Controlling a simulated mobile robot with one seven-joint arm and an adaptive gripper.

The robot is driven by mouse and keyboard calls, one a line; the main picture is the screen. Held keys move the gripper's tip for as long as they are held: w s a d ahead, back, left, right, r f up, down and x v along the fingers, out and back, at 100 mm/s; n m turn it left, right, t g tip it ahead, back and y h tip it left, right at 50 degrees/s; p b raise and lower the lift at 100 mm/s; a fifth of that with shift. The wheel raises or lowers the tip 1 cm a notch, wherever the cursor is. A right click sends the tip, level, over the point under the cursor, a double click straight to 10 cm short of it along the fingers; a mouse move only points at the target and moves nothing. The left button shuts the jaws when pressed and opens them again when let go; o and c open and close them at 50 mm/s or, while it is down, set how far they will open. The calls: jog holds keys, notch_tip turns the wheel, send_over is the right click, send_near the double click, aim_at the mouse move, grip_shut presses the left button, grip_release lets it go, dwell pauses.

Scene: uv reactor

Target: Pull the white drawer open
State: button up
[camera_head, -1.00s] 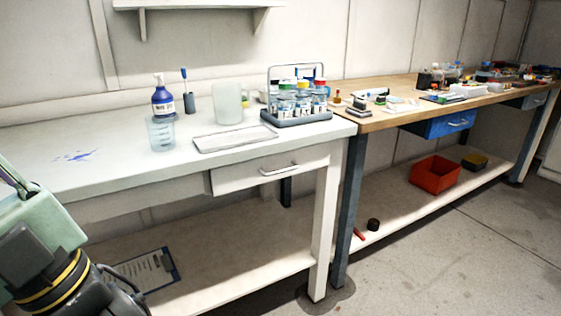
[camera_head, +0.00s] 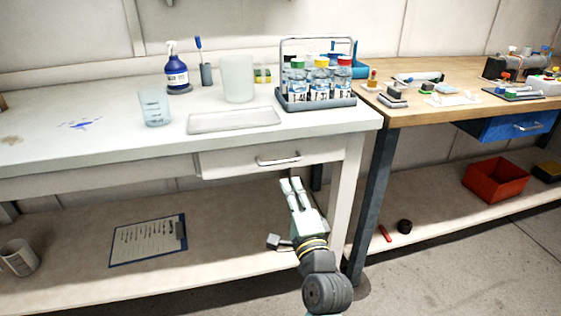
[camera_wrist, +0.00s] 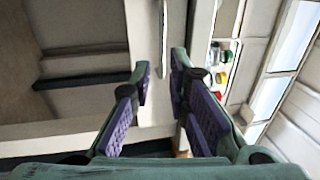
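In the wrist view my gripper (camera_wrist: 162,66) is open and empty. The handle (camera_wrist: 163,38) shows there as a thin upright bar beyond the gap between the fingertips, apart from them. The drawer front (camera_wrist: 146,40) lies behind it.
A bottle rack (camera_head: 315,98), flat tray (camera_head: 234,119), beaker (camera_head: 155,108) and spray bottle (camera_head: 177,75) stand on the white tabletop (camera_head: 90,160). The table's right leg (camera_head: 346,190) is right of my gripper. A clipboard (camera_head: 148,240) lies on the lower shelf.

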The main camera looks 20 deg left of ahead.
aim_at(280, 162)
jog(key=p+x, duration=0.1)
jog(key=x, duration=0.8)
jog(key=shift+w+a+r+p, duration=0.2)
jog(key=shift+a+r+p, duration=0.05)
jog(key=shift+a+p, duration=0.15)
jog(key=shift+c, duration=0.5)
grip_shut()
